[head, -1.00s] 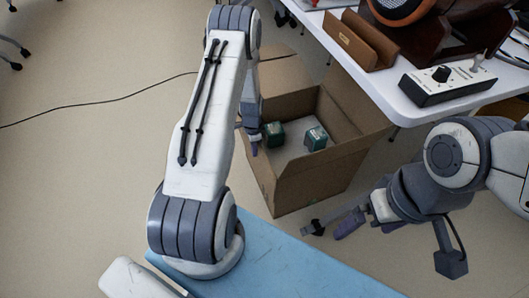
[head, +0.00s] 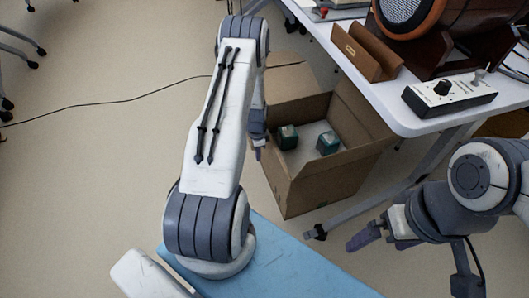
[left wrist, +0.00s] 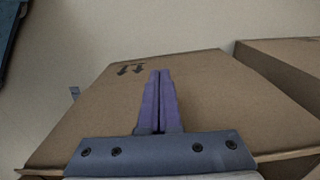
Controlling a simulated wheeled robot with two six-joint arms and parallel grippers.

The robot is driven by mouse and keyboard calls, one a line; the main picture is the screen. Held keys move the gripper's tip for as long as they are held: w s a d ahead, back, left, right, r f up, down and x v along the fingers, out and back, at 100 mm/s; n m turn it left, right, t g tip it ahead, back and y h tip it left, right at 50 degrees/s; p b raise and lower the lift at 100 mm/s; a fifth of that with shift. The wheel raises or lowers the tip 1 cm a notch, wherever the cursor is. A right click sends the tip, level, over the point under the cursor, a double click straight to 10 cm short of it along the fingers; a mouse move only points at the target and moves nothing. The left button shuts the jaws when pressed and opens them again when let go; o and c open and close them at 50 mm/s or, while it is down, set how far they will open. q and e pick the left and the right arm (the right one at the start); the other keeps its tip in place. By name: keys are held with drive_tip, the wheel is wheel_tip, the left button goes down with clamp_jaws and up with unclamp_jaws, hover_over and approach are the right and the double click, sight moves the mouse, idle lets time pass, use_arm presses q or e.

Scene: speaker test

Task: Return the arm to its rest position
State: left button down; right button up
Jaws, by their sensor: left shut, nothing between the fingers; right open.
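My left arm reaches away over the floor from the bottom of the head view. Its gripper (head: 257,152) hangs beside the left side of an open cardboard box (head: 322,188). In the left wrist view its purple fingers (left wrist: 159,98) are shut together with nothing between them, in front of a cardboard flap (left wrist: 215,95). I cannot tell whether they touch it. My right gripper (head: 366,238), purple-fingered, is at the lower right of the head view, in front of the box and low over the floor. It is open and seems empty; its fingers partly overlap.
Two green-sided blocks (head: 287,137) (head: 328,143) lie in the box. A white table (head: 385,98) at upper right carries a brown wooden holder (head: 366,52), a control box (head: 450,93) and a round speaker (head: 408,16). A cable (head: 110,97) crosses the open floor at left.

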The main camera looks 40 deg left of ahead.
use_arm(q)
wheel_tip(320, 180, up, 10)
drive_tip(key=p, duration=0.3)
drive_tip(key=shift+w, duration=0.15)
drive_tip(key=shift+d, duration=0.1)
drive_tip(key=s+d+r+n+t, duration=0.1)
drive_tip(key=s+d+r+n, duration=0.15)
drive_tip(key=d+r, duration=0.55)
drive_tip(key=s+d+r+n+t, duration=0.1)
drive_tip(key=d+r+n, duration=0.2)
drive_tip(key=d+r, duration=0.55)
drive_tip(key=s+d+r+m+g+h, duration=0.1)
drive_tip(key=s+d+r+m, duration=0.1)
drive_tip(key=s+d+r, duration=0.55)
drive_tip(key=s+d+r+m+g, duration=0.1)
drive_tip(key=s+d+r+m, duration=0.3)
drive_tip(key=s+d, duration=0.55)
wheel_tip(320, 180, up, 36)
drive_tip(key=s+a+p, duration=0.1)
drive_tip(key=s+p, duration=0.1)
drive_tip(key=p, duration=3.3)
drive_tip(key=shift+s+n, duration=0.25)
drive_tip(key=shift+n, duration=0.2)
